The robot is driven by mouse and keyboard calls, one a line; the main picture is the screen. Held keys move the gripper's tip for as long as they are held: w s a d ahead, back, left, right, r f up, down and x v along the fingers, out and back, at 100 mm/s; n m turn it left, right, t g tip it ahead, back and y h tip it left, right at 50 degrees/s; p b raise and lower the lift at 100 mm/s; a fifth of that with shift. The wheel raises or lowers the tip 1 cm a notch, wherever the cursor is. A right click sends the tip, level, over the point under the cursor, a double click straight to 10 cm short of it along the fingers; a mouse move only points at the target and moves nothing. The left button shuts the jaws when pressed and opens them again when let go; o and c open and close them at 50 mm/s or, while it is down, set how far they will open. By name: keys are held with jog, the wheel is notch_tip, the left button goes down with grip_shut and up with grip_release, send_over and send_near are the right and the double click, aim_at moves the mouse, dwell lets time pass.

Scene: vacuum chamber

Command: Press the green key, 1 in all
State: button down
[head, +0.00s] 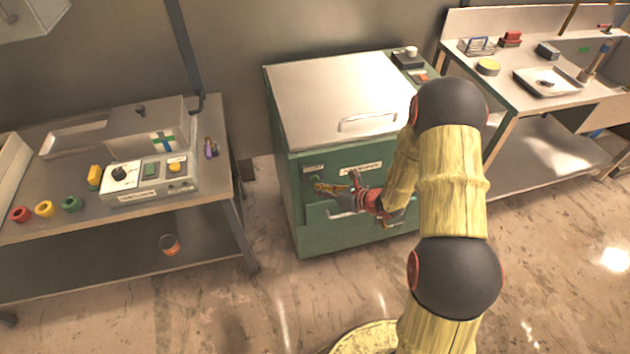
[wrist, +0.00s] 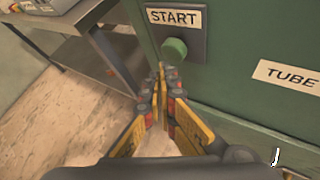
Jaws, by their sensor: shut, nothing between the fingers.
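The green key (wrist: 174,50) is a round button on a dark plate under a START label (wrist: 174,17) in the wrist view. It sits on the front of the green chamber cabinet (wrist: 230,50). My gripper (wrist: 162,72) is shut and empty, its fingertips just below and slightly left of the key in the picture. Whether the tips touch it, I cannot tell. In the head view my gripper (head: 322,188) is in front of the cabinet (head: 290,205), near its upper left front, and the key is not clearly visible there.
A TUBE label (wrist: 290,77) is right of the key. A bench (head: 225,150) with a control box (head: 150,180) and coloured rings stands left of the cabinet. Another bench (head: 520,110) with a tray (head: 548,82) stands at right. Some floor is clear in front.

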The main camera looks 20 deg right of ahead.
jog(key=shift+w, duration=0.35)
jog(key=shift+w, duration=0.5)
dwell(0.7)
jog(key=shift+s, duration=0.15)
dwell(0.3)
jog(key=shift+s, duration=0.75)
jog(key=s, duration=0.5)
dwell(0.9)
